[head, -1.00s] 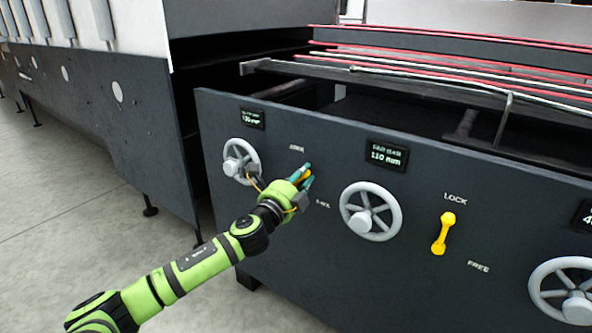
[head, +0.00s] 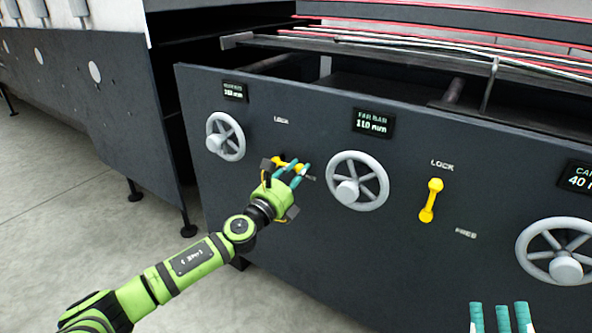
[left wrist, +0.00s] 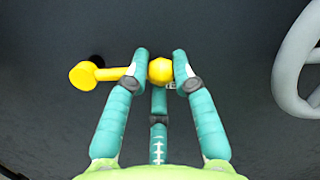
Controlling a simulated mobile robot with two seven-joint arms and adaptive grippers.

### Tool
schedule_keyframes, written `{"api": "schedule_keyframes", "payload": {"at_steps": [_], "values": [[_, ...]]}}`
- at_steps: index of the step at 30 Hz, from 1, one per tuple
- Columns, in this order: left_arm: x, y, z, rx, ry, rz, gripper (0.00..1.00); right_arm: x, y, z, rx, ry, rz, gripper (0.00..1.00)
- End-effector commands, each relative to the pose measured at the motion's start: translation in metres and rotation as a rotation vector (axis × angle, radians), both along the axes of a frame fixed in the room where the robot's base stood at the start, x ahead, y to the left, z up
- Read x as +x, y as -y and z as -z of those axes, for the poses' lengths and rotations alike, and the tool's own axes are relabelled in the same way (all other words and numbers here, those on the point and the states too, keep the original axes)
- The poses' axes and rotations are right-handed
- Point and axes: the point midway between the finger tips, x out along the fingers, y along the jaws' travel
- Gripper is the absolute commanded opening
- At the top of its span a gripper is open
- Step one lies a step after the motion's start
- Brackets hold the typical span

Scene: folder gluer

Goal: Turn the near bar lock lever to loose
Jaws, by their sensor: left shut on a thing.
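The near bar lock lever (head: 281,164) is yellow and lies about level on the dark panel, below a LOCK label (head: 281,120). Its FREE label is hidden behind or beside my gripper. My left gripper (head: 297,171) is shut on the lever's knob end. In the left wrist view the lever's knob (left wrist: 160,71) sits between the teal fingertips (left wrist: 160,68), with the lever's other end to the left. My right gripper (head: 500,306) shows only its teal fingers at the bottom right; they are apart and empty.
Grey handwheels stand left (head: 225,137) and right (head: 357,181) of the lever, the right one close to my left gripper. A second yellow lever (head: 431,200) stands near upright further right. Another handwheel (head: 556,251) is near my right gripper. Displays line the panel top.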

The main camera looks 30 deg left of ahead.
Motion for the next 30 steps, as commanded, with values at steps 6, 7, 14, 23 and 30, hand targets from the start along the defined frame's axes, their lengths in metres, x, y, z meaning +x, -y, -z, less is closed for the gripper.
{"api": "schedule_keyframes", "payload": {"at_steps": [6, 7, 14, 23, 30], "values": [[-0.001, 0.000, 0.014, 0.081, -0.007, 0.003, 0.00, -0.018, -0.003, -0.022, 0.042, 0.140, -0.027, 0.40], [-0.001, 0.000, 0.015, 0.089, -0.006, 0.001, 0.00, -0.020, -0.003, -0.024, 0.047, 0.153, -0.030, 0.40], [-0.001, -0.001, 0.017, 0.118, -0.005, 0.002, 0.00, -0.027, -0.004, -0.031, 0.061, 0.198, -0.039, 0.40], [-0.001, -0.001, 0.017, 0.122, -0.007, 0.000, 0.00, -0.027, -0.004, -0.032, 0.062, 0.202, -0.040, 0.40], [0.000, -0.002, 0.016, 0.122, -0.004, -0.003, 0.56, -0.027, -0.004, -0.032, 0.062, 0.201, -0.040, 0.40]]}}
